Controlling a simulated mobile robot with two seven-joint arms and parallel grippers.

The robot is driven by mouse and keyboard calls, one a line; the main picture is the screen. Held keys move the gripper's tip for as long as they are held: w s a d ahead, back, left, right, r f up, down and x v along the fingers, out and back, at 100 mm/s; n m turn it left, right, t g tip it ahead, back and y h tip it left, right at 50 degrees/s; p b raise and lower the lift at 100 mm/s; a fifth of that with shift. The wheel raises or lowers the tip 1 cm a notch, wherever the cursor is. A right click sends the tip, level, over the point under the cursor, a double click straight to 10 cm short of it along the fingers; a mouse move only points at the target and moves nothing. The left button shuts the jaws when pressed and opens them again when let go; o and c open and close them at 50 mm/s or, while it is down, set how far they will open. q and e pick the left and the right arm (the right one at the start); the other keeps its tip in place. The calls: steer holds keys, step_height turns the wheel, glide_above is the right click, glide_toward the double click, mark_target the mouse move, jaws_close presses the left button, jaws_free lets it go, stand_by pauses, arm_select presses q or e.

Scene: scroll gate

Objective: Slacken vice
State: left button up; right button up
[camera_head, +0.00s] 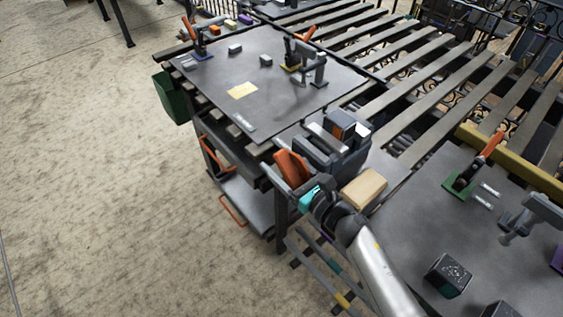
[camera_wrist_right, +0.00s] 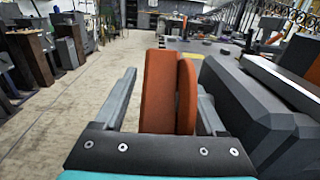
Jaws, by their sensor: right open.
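The vice (camera_head: 345,155) is a dark grey block-shaped tool at the near edge of the table, with light metal jaw parts on top. Its orange handle (camera_head: 293,167) is on its left side. My right gripper (camera_head: 288,178) is at the handle. In the right wrist view, its two grey fingers stand apart on either side of the orange handle (camera_wrist_right: 160,95), with gaps visible. The vice body (camera_wrist_right: 262,112) fills the right side there, close to the right finger. My left gripper is not in view.
A tan block (camera_head: 363,189) lies beside the vice. The grey tabletop (camera_head: 225,70) beyond holds clamps and small blocks. A second table with a green-based clamp (camera_head: 462,186) and a dark cube (camera_head: 447,275) is at right. Open floor (camera_head: 90,170) lies to the left.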

jaws_close()
stand_by(0.6)
